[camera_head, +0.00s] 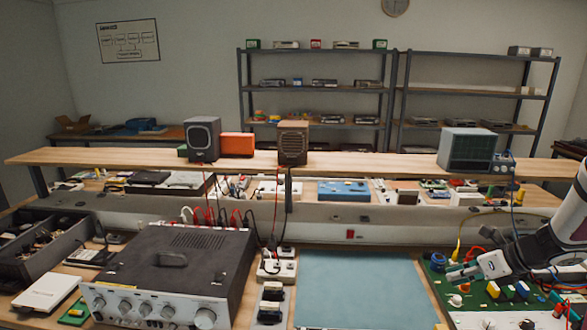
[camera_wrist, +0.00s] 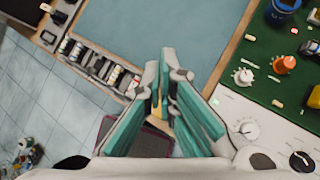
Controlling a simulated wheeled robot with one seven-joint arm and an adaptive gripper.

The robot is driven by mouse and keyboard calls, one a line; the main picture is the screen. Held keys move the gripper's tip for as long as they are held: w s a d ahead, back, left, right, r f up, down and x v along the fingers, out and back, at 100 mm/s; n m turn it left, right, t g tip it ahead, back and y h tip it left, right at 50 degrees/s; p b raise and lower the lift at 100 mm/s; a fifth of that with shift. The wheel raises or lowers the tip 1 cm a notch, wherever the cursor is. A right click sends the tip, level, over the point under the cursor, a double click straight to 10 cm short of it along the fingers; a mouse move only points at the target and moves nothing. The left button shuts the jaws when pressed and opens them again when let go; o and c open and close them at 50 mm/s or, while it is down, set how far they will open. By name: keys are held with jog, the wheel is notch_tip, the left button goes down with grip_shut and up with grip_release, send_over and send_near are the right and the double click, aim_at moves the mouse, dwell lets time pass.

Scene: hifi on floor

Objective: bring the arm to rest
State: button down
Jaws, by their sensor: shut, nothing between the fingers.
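My arm (camera_head: 545,245) reaches in from the right edge in the head view. My gripper (camera_head: 460,275) is at its end, over the left part of the green circuit board panel (camera_head: 433,268). In the wrist view my gripper (camera_wrist: 167,75) shows its teal-padded fingers together and empty, close to the right edge of the blue-grey mat (camera_wrist: 140,30). I cannot tell the exact height of the fingers above the bench.
A black-topped hi-fi amplifier (camera_head: 170,262) stands on the bench at left, beside an open dark case (camera_head: 40,245). The mat (camera_head: 355,285) is bare. Cables hang near my arm.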

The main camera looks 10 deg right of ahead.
jog(key=s+a+r+n+g, duration=0.2)
jog(key=a+r+n, duration=0.6)
jog(key=a, duration=0.2)
jog(key=s+a+r+n+g, duration=0.1)
jog(key=s+a+r+n, duration=0.2)
jog(key=a+r+n, duration=0.55)
jog(key=s+a+r+n+h, duration=0.2)
jog(key=s+a+n, duration=0.3)
jog(key=s+n, duration=0.3)
jog(key=s+a+r+n+t+h, duration=0.1)
jog(key=s+a+r+n, duration=0.3)
jog(key=s+n, duration=0.5)
jog(key=shift+a+h, duration=0.7)
jog(key=shift+a, duration=0.55)
